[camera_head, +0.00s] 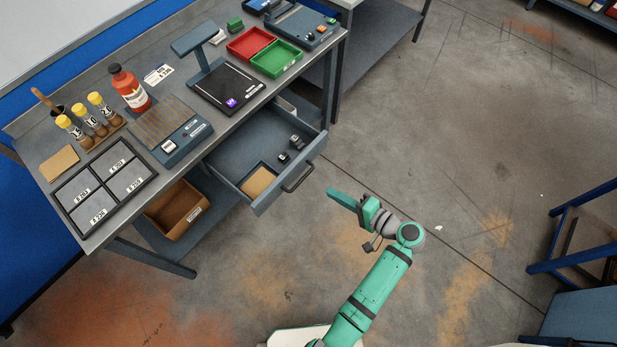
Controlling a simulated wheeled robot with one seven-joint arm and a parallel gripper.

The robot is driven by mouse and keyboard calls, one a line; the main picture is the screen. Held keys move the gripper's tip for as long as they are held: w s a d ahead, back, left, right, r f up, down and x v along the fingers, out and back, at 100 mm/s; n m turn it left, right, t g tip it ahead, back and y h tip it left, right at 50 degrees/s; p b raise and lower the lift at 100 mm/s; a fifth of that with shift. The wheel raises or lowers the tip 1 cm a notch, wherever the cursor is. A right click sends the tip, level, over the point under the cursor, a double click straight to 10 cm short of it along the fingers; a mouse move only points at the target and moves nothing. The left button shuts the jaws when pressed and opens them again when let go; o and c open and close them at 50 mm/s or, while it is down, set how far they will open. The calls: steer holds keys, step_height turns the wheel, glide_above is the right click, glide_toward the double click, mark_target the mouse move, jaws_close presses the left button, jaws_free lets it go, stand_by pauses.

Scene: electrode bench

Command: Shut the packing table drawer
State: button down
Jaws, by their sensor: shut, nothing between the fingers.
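The packing table drawer (233,193) stands pulled out from under the grey table top (238,112). Its front panel carries a dark bar handle (298,179). Inside lie small dark items (290,150) and a tan piece (258,183). My green gripper (333,194) is shut and empty. It points left toward the drawer front, a short way to the right of the handle in the picture, and looks apart from it. The exact gap in depth cannot be told.
On the table top stand a red bottle (131,90), yellow-capped vials (86,117), a scale (168,128), and red (250,43) and green (277,59) trays. A cardboard box (176,209) sits on the lower shelf. A blue-framed stand (580,235) is at right. Floor between is clear.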

glide_toward(294, 170)
steer(key=x, duration=0.5)
steer(key=shift+f, duration=0.3)
steer(key=shift+w+a, duration=0.35)
steer(key=shift+w, duration=0.05)
